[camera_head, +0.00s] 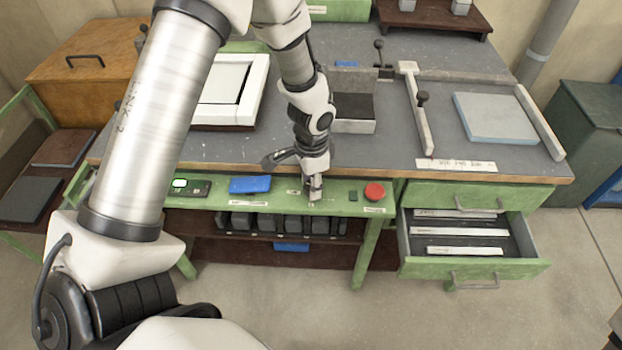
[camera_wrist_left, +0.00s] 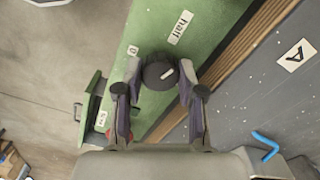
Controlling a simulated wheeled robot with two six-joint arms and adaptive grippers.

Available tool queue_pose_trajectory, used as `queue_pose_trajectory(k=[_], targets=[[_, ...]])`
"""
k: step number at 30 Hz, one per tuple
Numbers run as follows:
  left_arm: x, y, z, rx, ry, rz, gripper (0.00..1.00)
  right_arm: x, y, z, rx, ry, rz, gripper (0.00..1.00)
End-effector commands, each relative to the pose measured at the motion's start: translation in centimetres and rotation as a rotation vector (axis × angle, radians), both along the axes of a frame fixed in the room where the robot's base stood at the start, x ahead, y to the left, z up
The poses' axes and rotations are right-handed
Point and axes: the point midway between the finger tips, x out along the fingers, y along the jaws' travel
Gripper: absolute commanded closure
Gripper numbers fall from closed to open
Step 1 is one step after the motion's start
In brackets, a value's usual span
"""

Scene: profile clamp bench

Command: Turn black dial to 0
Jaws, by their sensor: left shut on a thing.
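The black dial (camera_wrist_left: 156,79) sits on the green front panel in the left wrist view. A short white mark shows on the right part of its face. A "0" label (camera_wrist_left: 132,50) lies up and left of it and a "half" label (camera_wrist_left: 179,27) up and right. My left gripper (camera_head: 315,194) reaches down to the panel in the head view and hides most of the dial there. In the left wrist view its two fingers are shut on the dial, one on each side. My right gripper is not in view.
On the panel, a red button (camera_head: 374,192) stands right of my left gripper, and a blue block (camera_head: 250,184) lies left. An open drawer (camera_head: 410,240) juts out at the right. The grey bench top (camera_head: 380,150) is behind. A blue hex key (camera_wrist_left: 266,145) shows near the wrist.

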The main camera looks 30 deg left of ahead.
Motion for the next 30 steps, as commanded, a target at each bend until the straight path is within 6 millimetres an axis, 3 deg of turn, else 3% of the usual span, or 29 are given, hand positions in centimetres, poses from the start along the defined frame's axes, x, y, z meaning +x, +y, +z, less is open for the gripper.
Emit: queue_pose_trajectory(k=[30], targets=[[0.0,0.0,-0.2,-0.001,0.002,0.964,0.96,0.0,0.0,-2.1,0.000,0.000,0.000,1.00]])
